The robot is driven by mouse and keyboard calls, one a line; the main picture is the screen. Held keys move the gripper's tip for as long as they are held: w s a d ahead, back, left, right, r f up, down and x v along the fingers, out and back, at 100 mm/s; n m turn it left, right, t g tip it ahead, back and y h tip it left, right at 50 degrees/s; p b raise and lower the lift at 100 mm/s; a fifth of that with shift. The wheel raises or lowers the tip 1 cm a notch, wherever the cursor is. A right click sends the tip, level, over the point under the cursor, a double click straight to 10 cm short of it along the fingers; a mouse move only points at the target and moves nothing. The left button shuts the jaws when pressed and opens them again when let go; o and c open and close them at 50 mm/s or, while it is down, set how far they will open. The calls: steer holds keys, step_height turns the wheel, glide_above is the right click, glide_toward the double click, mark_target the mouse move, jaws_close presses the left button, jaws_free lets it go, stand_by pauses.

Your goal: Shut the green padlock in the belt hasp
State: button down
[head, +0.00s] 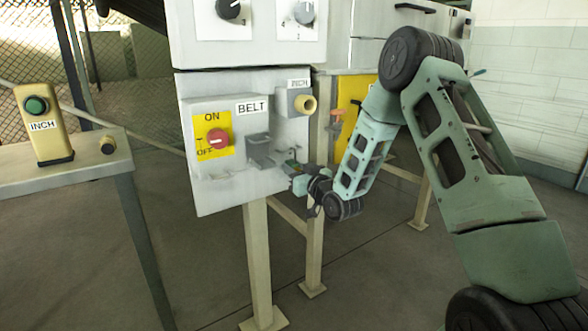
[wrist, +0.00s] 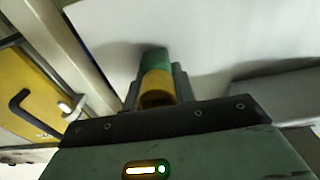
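The green padlock (wrist: 155,62) shows in the wrist view between my gripper's fingers, with a green part and a yellow-brass part. In the head view only a small green patch (head: 291,163) of it shows at the fingertips. My gripper (head: 294,170) is at the lower right of the grey BELT panel; in the wrist view the fingers (wrist: 156,90) sit close against both sides of the padlock. The belt switch has a red knob (head: 217,138) on a yellow ON/OFF plate. A dark grey fitting (head: 259,148), perhaps the hasp, is left of my gripper. The shackle is not clear.
An INCH button box (head: 300,102) juts out above my gripper. A yellow board (head: 352,105) with an orange item (head: 338,114) is behind to the right. A second INCH post (head: 42,125) stands on a bench at left. Open floor lies below the panel.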

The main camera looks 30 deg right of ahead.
steer(key=shift+r, duration=0.2)
steer(key=shift+r+p, duration=0.85)
steer(key=shift+r, duration=0.3)
steer(key=s+b, duration=0.1)
steer(key=s, duration=0.7)
steer(key=shift+d+f+b, duration=0.15)
steer(key=shift+f+b, duration=0.2)
stand_by(0.5)
